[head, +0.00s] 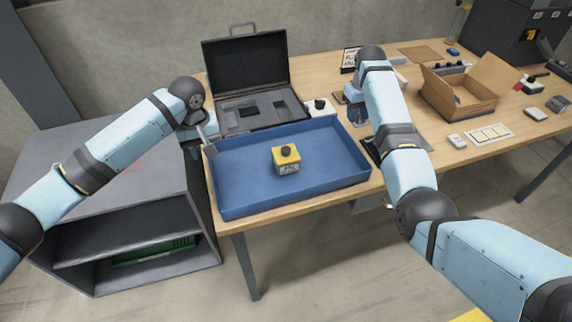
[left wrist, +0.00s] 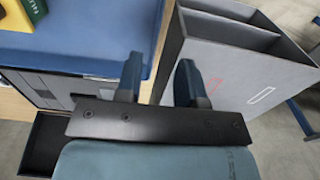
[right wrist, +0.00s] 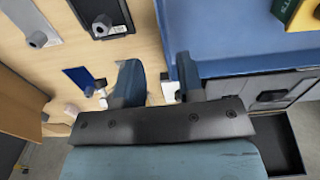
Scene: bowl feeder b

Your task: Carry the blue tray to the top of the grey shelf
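The blue tray (head: 240,199) lies on the wooden table, with a yellow box with a black knob (head: 288,160) inside it. The grey shelf (head: 100,185) stands left of the table, its top bare except for faint markings; it also shows in the left wrist view (left wrist: 225,60). My left gripper (left wrist: 160,80) is open at the tray's left side, one finger on the tray side and one on the shelf side of the rim. My right gripper (right wrist: 160,80) is open by the tray's right side, near its rim; the head view partly hides its fingertips behind the arm.
An open black case (head: 250,85) stands behind the tray. An open cardboard box (head: 460,92) and several small items lie to the right. A green crate (head: 155,250) sits inside the shelf. A narrow gap separates the shelf and table.

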